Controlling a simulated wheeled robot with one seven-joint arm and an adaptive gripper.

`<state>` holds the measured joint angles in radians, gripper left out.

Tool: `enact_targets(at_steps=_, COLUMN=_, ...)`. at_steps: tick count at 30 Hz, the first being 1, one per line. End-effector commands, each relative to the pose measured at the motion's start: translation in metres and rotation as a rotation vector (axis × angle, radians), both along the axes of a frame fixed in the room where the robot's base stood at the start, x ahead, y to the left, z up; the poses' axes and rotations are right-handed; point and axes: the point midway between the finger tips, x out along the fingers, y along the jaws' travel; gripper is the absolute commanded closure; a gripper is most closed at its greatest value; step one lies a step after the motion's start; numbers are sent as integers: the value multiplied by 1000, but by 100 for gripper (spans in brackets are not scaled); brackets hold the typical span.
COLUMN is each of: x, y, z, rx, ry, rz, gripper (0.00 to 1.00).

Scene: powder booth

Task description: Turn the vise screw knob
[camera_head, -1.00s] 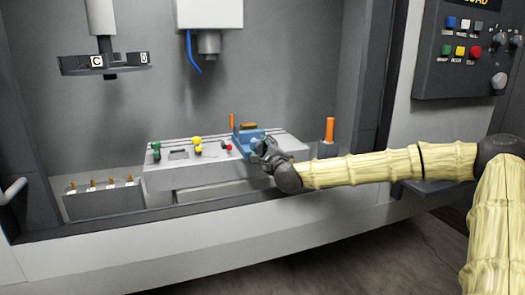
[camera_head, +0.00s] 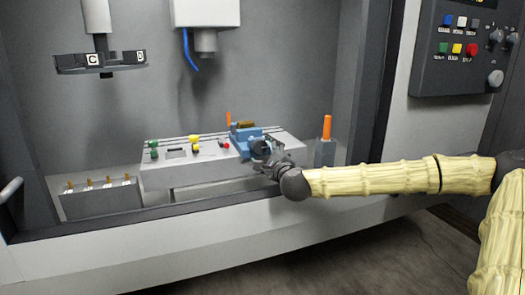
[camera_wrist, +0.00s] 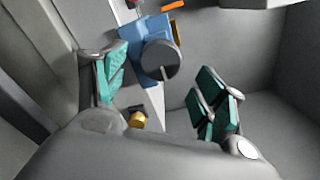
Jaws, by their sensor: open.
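The blue vise (camera_head: 243,143) stands on the right part of the grey machine table. Its round dark screw knob (camera_head: 261,148) faces forward and right. In the wrist view the knob (camera_wrist: 161,60) is a grey disc with a pale line, in front of the blue vise body (camera_wrist: 130,48). My gripper (camera_head: 271,163) is just in front of the knob and a little below it. In the wrist view my gripper (camera_wrist: 163,82) is open, its green pads wide apart, with the knob in the gap between them. I see no contact with the knob.
The grey table (camera_head: 165,178) also carries green, yellow and red knobs left of the vise. An orange-handled post (camera_head: 326,130) stands close right. A tool rack (camera_head: 100,203) sits at left. A spindle head (camera_head: 205,40) hangs above. The booth's front sill (camera_head: 130,226) lies below my arm.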

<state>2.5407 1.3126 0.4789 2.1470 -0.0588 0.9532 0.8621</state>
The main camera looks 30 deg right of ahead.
Motion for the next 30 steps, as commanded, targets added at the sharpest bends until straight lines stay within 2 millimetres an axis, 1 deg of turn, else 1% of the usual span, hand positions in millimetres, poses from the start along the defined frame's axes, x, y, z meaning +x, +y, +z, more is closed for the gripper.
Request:
enact_targets(at_steps=1, x=-8, y=2, z=1, rx=5, ry=-2, rz=2, gripper=29)
enact_targets(at_steps=7, x=-32, y=7, z=0, rx=5, ry=-2, rz=1, gripper=29)
enact_targets(at_steps=15, x=-55, y=13, z=0, rx=4, ry=-1, rz=0, gripper=29)
enact_targets(at_steps=21, x=-62, y=15, z=0, rx=2, ry=0, rz=0, gripper=29)
enact_targets(at_steps=30, x=-63, y=15, z=0, rx=1, ry=1, rz=1, gripper=29)
